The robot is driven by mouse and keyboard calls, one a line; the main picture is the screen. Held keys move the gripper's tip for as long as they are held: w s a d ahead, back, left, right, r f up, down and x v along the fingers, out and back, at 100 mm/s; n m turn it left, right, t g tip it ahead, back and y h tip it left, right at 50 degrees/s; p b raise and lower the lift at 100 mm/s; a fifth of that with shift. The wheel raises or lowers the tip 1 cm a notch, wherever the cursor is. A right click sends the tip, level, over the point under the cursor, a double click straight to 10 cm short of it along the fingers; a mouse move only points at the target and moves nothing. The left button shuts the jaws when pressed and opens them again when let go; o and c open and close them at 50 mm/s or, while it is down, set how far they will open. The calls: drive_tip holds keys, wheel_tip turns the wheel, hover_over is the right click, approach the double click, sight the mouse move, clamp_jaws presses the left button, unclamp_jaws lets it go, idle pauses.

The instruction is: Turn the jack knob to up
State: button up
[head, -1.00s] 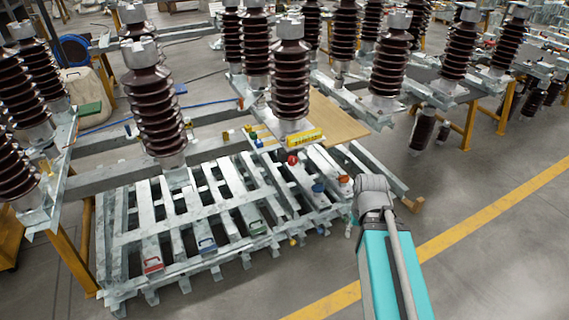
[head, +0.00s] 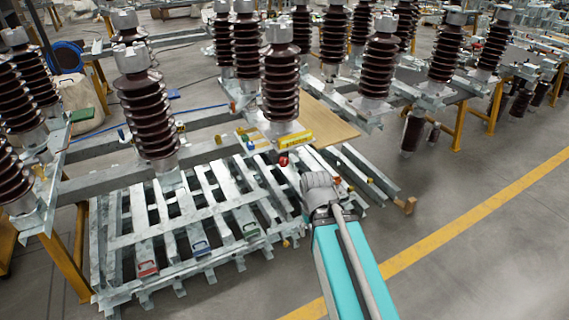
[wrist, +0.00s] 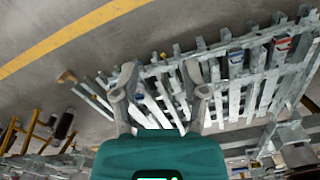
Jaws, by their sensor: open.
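Several coloured fittings sit on the grey slatted metal frame (head: 160,215). A round red knob (head: 283,160) stands at its upper right in the head view, just left of my arm. I cannot tell which fitting is the jack knob; other knobs near my arm are hidden by it. My gripper (wrist: 160,72) is open and empty in the wrist view, its fingers spread over the slats at the frame's end.
Red (head: 147,269), blue (head: 200,248) and green (head: 251,230) handles lie along the near edge of the frame. A yellow block (head: 294,141) and a wooden board (head: 325,118) are behind. Tall brown insulators (head: 148,110) rise behind and left. Open floor lies right.

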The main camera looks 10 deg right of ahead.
drive_tip(key=o, duration=0.4)
drive_tip(key=shift+w+a+f, duration=0.1)
drive_tip(key=shift+o, duration=1)
drive_tip(key=shift+w+a+f+b, duration=0.1)
drive_tip(key=shift+w+f+b, duration=0.15)
drive_tip(key=shift+b, duration=0.15)
drive_tip(key=w+a+f+m+t+y+b, duration=0.35)
drive_tip(key=w+m+b, duration=0.3)
drive_tip(key=w, duration=0.25)
drive_tip(key=w+a+f+m+t+y+b, duration=0.35)
drive_tip(key=w+m+b, duration=0.25)
drive_tip(key=w+b, duration=0.25)
drive_tip(key=w+d+f+m+t+b, duration=0.1)
drive_tip(key=w+d+m+t+b, duration=0.4)
drive_tip(key=m, duration=0.5)
drive_tip(key=w+d+f+m+t+h+b, duration=0.1)
drive_tip(key=w+d+m+t+b, duration=0.4)
drive_tip(key=w+m+b, duration=0.3)
drive_tip(key=shift+w+d+f+m, duration=0.15)
drive_tip(key=shift+w+f+m, duration=0.15)
drive_tip(key=shift+w+m, duration=0.5)
drive_tip(key=shift+s, duration=0.15)
